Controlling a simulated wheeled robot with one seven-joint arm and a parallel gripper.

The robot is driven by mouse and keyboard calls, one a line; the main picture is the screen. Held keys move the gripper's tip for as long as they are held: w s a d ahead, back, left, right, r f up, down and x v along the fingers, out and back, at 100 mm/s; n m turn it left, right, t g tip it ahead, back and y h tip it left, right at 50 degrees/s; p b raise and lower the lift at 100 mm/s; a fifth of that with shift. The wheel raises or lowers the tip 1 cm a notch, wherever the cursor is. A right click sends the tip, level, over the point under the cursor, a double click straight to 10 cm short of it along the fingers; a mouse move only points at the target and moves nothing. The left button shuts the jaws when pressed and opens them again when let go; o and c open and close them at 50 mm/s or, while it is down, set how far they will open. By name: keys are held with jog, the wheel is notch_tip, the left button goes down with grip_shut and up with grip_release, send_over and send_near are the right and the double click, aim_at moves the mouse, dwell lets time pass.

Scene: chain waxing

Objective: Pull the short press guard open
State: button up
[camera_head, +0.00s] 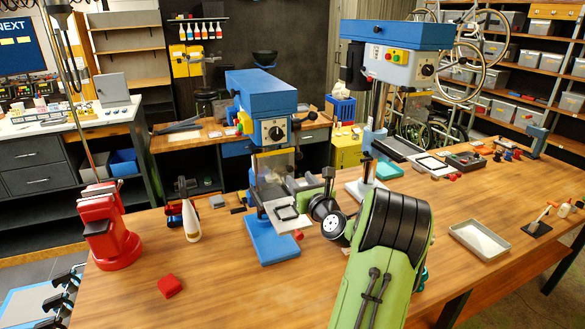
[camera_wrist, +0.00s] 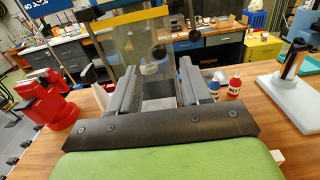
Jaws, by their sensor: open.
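The short press (camera_head: 262,95) is blue with a black dial and stands on a blue base on the wooden table. Its guard (camera_head: 275,172) is a clear panel with a yellow top edge, hanging in front of the press column. In the wrist view the guard (camera_wrist: 138,55) fills the upper middle, with a dark round knob (camera_wrist: 158,51) at its right side. My gripper (camera_wrist: 158,75) is open, its two grey fingers apart and pointing toward the guard. The knob appears between the fingers; I cannot tell how far away it is. In the head view my wrist partly hides the gripper.
A taller blue press (camera_head: 395,45) stands to the right. A red vise-like tool (camera_head: 108,225) and a red block (camera_head: 170,286) are at the left. A grey tray (camera_head: 480,240) lies at the right.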

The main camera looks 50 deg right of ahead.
aim_at(291, 169)
jog(key=p+x, duration=0.1)
jog(key=x, duration=0.4)
jog(key=shift+w+d, duration=0.1)
jog(key=shift+w, duration=0.2)
jog(key=shift+c, duration=0.2)
grip_shut()
